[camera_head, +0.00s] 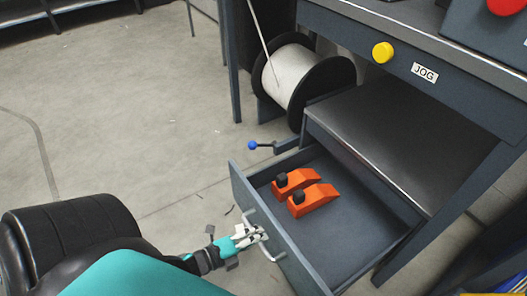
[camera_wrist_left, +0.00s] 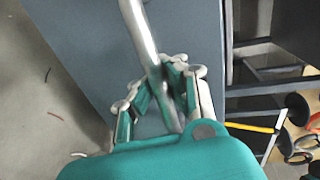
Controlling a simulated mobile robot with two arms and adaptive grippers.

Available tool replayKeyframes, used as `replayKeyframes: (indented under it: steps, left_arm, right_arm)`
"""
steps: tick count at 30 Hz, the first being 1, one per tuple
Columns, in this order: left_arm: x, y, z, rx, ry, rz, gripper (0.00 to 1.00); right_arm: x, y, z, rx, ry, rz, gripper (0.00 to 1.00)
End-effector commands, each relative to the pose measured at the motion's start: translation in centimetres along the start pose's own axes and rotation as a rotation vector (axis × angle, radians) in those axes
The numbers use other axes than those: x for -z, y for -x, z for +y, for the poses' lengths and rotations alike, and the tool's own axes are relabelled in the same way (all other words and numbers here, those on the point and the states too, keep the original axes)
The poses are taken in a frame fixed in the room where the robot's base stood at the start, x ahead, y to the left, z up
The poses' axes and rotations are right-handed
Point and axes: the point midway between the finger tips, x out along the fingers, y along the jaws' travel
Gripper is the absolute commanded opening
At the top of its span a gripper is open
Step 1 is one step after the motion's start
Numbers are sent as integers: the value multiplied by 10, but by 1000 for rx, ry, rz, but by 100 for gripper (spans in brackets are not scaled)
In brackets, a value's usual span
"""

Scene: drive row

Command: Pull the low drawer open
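The low drawer (camera_head: 345,232) is grey and stands pulled well out of the bench, its inside showing in the head view. Its front panel (camera_head: 245,189) carries a silver bar handle (camera_head: 275,256). My left gripper (camera_head: 254,235) is at this handle, outside the front panel. In the left wrist view the handle (camera_wrist_left: 139,30) runs down between the two fingers of my left gripper (camera_wrist_left: 164,76), which close in on it from both sides. My right gripper is in neither view.
Two orange blocks with black knobs (camera_head: 313,199) lie in the drawer. A blue-tipped lever (camera_head: 253,145) sticks out beyond its far side. A cable spool (camera_head: 290,75) stands behind. The bench has a yellow JOG button (camera_head: 383,52). Floor (camera_head: 120,120) at left is clear.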

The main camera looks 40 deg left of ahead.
Motion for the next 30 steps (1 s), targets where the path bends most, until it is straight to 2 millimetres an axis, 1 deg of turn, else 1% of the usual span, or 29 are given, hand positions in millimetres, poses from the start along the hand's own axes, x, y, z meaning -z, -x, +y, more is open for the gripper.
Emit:
replayKeyframes:
  steps: [9,10,15,17,18,26,29,30]
  left_arm:
    - [-1,0,-2,5,-2,-1,0]
    - [-1,0,-2,5,-2,-1,6]
    - [-1,0,-2,3,-1,-1,28]
    - [-1,0,-1,3,-1,-1,36]
    - [-1,0,-1,2,-1,-1,38]
    - [0,1,0,1,0,-1,38]
    - [0,9,0,-1,1,-1,38]
    - [0,15,1,-2,2,-1,38]
  right_arm:
    - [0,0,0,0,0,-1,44]
    - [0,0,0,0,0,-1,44]
    - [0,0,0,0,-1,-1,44]
    - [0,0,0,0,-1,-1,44]
    - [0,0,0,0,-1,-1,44]
    - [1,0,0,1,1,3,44]
    - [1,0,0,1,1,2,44]
    - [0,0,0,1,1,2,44]
